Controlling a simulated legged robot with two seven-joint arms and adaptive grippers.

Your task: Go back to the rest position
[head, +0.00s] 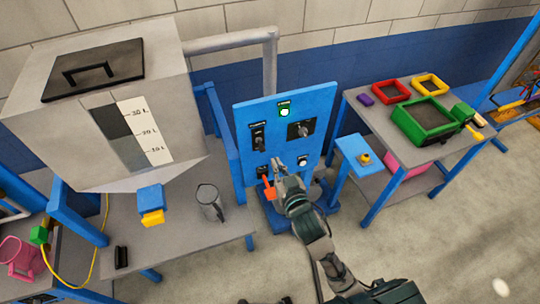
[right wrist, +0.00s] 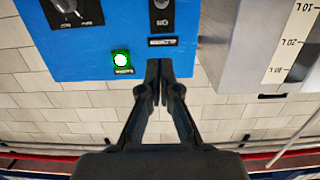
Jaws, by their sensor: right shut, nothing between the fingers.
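My right gripper (head: 277,165) is in front of the lower part of the blue control panel (head: 318,100) in the head view. Its fingers are together and hold nothing. In the right wrist view the shut fingers (right wrist: 158,70) point at the blue panel (right wrist: 105,45), which appears upside down there. A lit green button (head: 285,112) is at the panel's top, and it also shows in the right wrist view (right wrist: 121,62). A rotary switch (head: 303,129) and a black lever switch (head: 258,138) are below it. A red-orange part (head: 268,187) is beside the gripper. My left gripper is not in view.
A large grey hopper (head: 60,130) with a level scale stands at the left. A metal jug (head: 209,202) is on the table (head: 180,250) below it. A grey table (head: 375,130) with colored trays is at the right. Open floor (head: 450,230) lies at the lower right.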

